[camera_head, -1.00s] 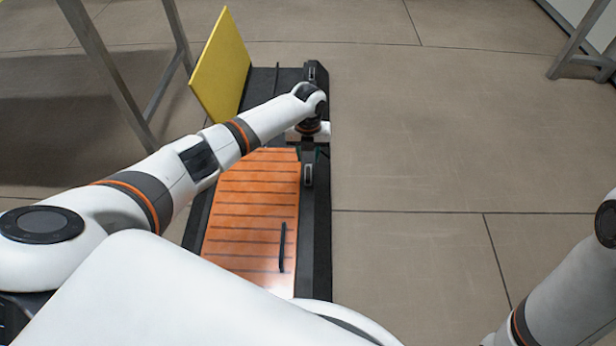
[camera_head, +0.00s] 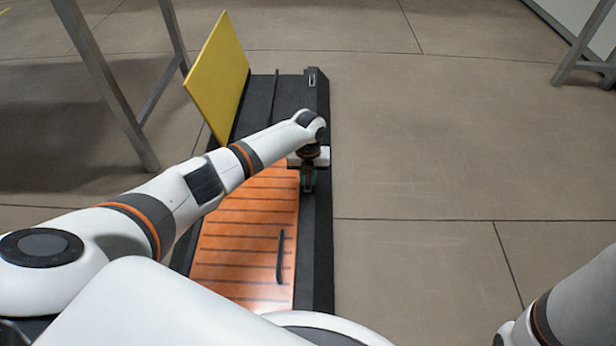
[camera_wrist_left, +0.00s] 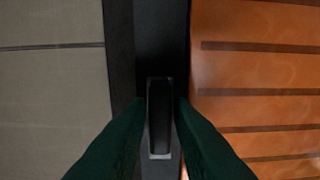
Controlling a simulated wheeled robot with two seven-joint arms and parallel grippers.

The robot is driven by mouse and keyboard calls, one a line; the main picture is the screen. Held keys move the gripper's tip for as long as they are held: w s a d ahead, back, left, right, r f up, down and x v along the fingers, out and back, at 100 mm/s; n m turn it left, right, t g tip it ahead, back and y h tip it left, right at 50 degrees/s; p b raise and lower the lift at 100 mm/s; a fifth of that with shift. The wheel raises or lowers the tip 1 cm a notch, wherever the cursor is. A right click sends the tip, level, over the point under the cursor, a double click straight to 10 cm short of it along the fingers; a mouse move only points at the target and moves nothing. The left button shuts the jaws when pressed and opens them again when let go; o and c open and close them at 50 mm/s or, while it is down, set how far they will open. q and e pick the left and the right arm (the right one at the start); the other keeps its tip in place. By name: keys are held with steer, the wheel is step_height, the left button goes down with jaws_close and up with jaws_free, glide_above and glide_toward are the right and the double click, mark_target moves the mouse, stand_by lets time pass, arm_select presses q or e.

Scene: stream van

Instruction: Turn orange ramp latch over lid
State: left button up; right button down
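The orange ramp lid (camera_head: 245,245), with dark cross strips, lies flat in a black frame; its far part is behind my left arm. My left gripper (camera_head: 308,185) points down over the frame's right rail, beside the lid's right edge. In the left wrist view, a small black latch with a grey end (camera_wrist_left: 160,115) lies lengthwise along the rail, not across the orange lid (camera_wrist_left: 255,75). The dark green fingers of my left gripper (camera_wrist_left: 160,105) stand on both sides of it, apart; contact cannot be made out. My right gripper is out of view.
A black bar handle (camera_head: 281,257) stands on the orange lid. A yellow panel (camera_head: 217,78) stands tilted up beside the far black section. Another latch (camera_head: 312,78) sits at the rail's far end. Grey metal legs (camera_head: 110,85) stand at left. Floor to the right is clear.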

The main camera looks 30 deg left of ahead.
arm_select(q)
jaws_close()
